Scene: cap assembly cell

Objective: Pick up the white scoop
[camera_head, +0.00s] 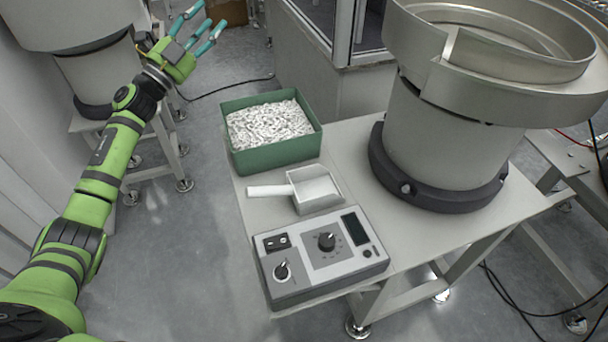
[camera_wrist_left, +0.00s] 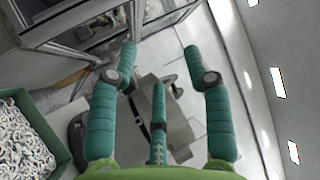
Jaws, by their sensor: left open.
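The white scoop (camera_head: 302,189) lies on the grey table (camera_head: 408,244), its handle pointing left and its open pan to the right. It sits between the green bin and the control box. My left gripper (camera_head: 203,30) is open and empty, raised at the upper left, beyond the bin and well away from the scoop. In the left wrist view its three teal fingers (camera_wrist_left: 160,95) are spread with nothing between them. The scoop does not show in the left wrist view. My right gripper is not in view.
A green bin (camera_head: 281,152) full of small white parts stands behind the scoop; its edge shows in the left wrist view (camera_wrist_left: 48,133). A control box (camera_head: 317,257) with knobs sits in front. A large metal feeder bowl (camera_head: 441,137) stands to the right.

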